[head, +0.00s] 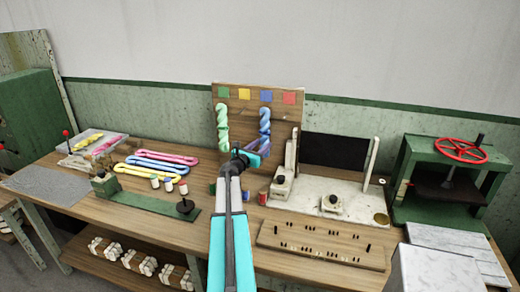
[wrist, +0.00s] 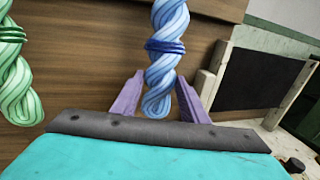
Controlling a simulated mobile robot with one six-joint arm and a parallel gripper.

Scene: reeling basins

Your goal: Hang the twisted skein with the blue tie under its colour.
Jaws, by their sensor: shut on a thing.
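My gripper (head: 264,144) is shut on the skein's lower part. The skein's top is out of the wrist view, and I cannot tell whether it sits on a peg.
Looped pink, blue and yellow skeins (head: 160,165) lie on the bench at left. A white stand with a dark panel (head: 335,150) is close right of the board. A green press (head: 450,165) stands farther right.

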